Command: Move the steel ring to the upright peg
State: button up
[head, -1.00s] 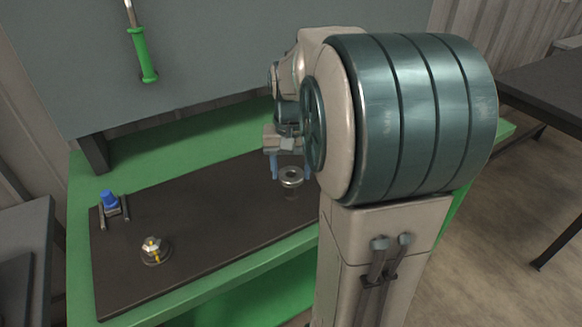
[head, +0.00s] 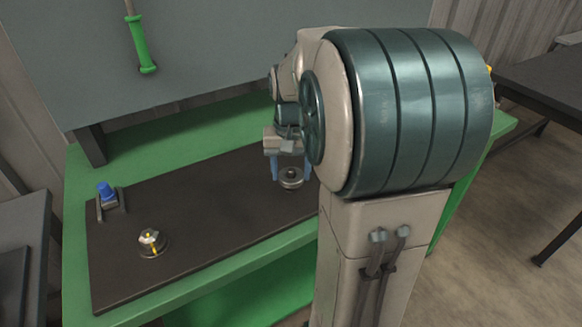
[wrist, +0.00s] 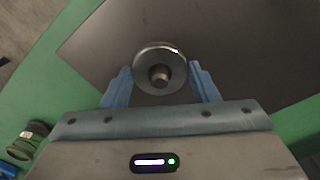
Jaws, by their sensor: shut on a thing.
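The steel ring (head: 291,183) is low over the dark mat, between the blue fingers of my gripper (head: 290,176). In the wrist view the ring (wrist: 143,60) sits between the two fingertips, and my gripper (wrist: 160,72) is shut on it. A grey round peg end (wrist: 159,74) shows inside the ring's hole. I cannot tell whether the ring is around this peg or just above it. The lower part of the peg is hidden by the ring. A round metal stand (head: 152,243) with yellow marks on its middle stands at the mat's front left.
A blue-topped fixture with dark side rails (head: 107,194) stands at the left end of the dark mat (head: 205,205). The mat lies on a green bench (head: 180,125). A grey panel with a green-handled tool (head: 142,50) rises behind. The mat's middle is clear.

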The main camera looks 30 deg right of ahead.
jog(key=shift+f, duration=0.25)
dwell(0.4)
jog(key=shift+f+b, duration=0.6)
jog(key=shift+f, duration=0.15)
jog(key=shift+f, duration=0.15)
jog(key=o, duration=1.5)
jog(key=shift+c, duration=0.2)
jog(key=shift+r+p, duration=3.65)
jog(key=shift+r, duration=0.9)
